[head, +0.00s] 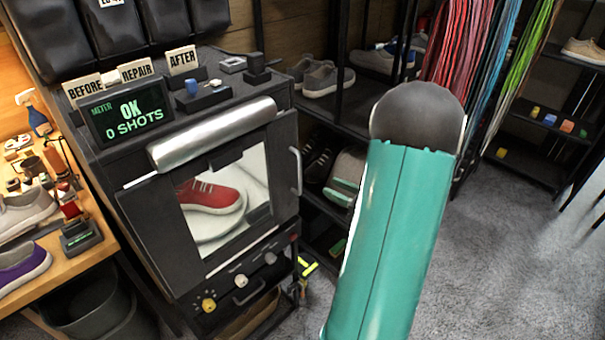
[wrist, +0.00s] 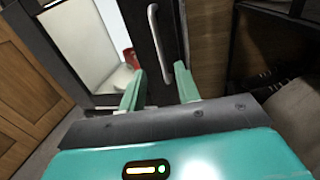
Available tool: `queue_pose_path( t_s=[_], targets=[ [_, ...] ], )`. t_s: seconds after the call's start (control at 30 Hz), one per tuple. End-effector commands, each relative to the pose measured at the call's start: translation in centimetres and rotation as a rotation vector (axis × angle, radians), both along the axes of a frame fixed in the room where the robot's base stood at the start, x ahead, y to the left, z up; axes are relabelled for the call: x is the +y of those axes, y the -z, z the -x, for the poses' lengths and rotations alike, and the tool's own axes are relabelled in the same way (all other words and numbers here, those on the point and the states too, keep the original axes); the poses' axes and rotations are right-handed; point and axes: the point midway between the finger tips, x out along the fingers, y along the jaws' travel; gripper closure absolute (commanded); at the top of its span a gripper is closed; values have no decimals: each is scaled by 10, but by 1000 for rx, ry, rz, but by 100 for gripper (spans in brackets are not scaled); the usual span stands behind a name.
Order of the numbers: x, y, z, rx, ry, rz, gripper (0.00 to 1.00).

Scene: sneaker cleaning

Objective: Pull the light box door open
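The light box (head: 150,150) is a dark cabinet with a silver roller along its top front. Its door (head: 258,235) has a window showing a red sneaker (head: 212,197) inside on white, and looks shut. The pale, upright door handle (head: 297,171) is on the door's right side. In the wrist view the handle (wrist: 157,45) runs down ahead of my gripper (wrist: 160,84). The two teal fingers are apart, with the handle's lower end between them in the picture. I cannot tell how far ahead it is. My gripper is hidden in the head view.
A shoe shelf (head: 345,118) is close on the right, behind my arm. A wooden bench (head: 75,262) with shoes and tools is left. Grey carpet (head: 490,270) is clear at right.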

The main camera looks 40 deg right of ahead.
Motion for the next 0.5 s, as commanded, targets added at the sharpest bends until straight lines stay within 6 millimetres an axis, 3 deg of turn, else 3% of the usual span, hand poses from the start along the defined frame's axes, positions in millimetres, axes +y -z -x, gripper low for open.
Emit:
queue_pose_path(
  t_s=[0.3,0.5],
  targets=[
    [16,0,-64,0,-6,2,68],
    [23,0,-94,0,-5,2,68]
  ],
)
